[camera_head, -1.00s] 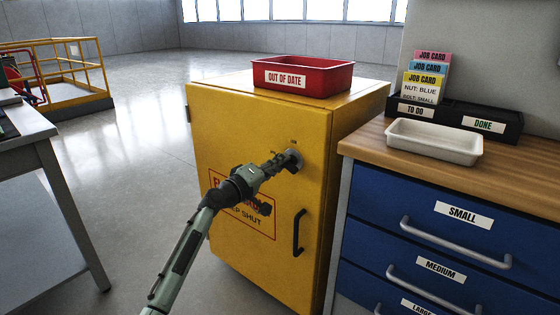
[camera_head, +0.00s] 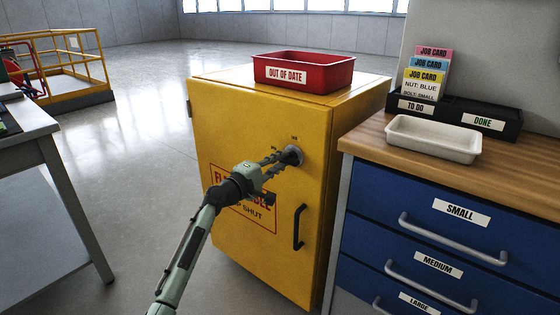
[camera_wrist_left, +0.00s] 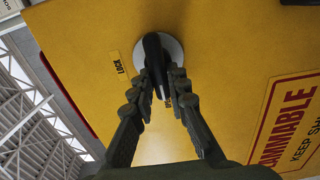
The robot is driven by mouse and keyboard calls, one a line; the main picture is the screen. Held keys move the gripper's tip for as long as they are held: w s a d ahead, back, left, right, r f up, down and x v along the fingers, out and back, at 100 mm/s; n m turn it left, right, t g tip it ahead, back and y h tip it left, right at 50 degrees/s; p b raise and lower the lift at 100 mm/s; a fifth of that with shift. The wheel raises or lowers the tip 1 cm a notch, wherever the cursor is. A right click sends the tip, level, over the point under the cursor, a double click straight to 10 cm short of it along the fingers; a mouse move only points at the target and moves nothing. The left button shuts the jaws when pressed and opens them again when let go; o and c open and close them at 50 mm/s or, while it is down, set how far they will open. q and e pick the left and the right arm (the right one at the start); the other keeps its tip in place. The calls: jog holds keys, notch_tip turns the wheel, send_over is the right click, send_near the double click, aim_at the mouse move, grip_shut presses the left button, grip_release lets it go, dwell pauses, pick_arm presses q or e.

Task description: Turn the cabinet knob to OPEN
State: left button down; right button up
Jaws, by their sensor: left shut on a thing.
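The yellow cabinet (camera_head: 235,145) stands in the middle of the head view with its door closed. Its knob (camera_head: 292,155) is a dark grip on a round pale plate, high on the door near the right edge. My left gripper (camera_head: 283,157) is shut on the knob. In the left wrist view the fingers (camera_wrist_left: 162,80) close on both sides of the dark knob (camera_wrist_left: 154,50). A LOCK label (camera_wrist_left: 119,63) shows left of the plate there. Another small label is mostly hidden behind the fingers. My right gripper is not in view.
A black door handle (camera_head: 299,228) sits below the knob. A red OUT OF DATE bin (camera_head: 320,75) rests on the cabinet. A workbench with blue drawers (camera_head: 400,225) stands close on the right, carrying a white tray (camera_head: 430,150). A grey table (camera_head: 30,140) is at left.

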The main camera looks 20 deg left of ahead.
pick_arm(q)
jog(key=c, duration=1.5)
grip_release()
jog(key=v, duration=1.2)
jog(key=s+d+f+m+g+y, duration=0.1)
jog(key=s+d+f+m+g, duration=0.3)
jog(key=s+f, duration=0.5)
jog(key=s+d+f+m+g+y, duration=0.15)
jog(key=s+f+m+g, duration=0.3)
jog(key=f, duration=0.85)
jog(key=s+a+f+m+g+y, duration=0.1)
jog(key=s+f+m, duration=0.1)
jog(key=s, duration=0.5)
jog(key=s+a+f+m+g+y, duration=0.1)
jog(key=s+f+m+g+y, duration=0.1)
jog(key=s+f, duration=0.3)
jog(key=s+a+f+m+g+y, duration=0.2)
jog(key=s+f+m, duration=0.1)
jog(key=s, duration=0.6)
jog(key=shift+a+f+g+p, duration=0.1)
jog(key=shift+f+g+p, duration=0.05)
jog(key=shift+g+p, duration=0.15)
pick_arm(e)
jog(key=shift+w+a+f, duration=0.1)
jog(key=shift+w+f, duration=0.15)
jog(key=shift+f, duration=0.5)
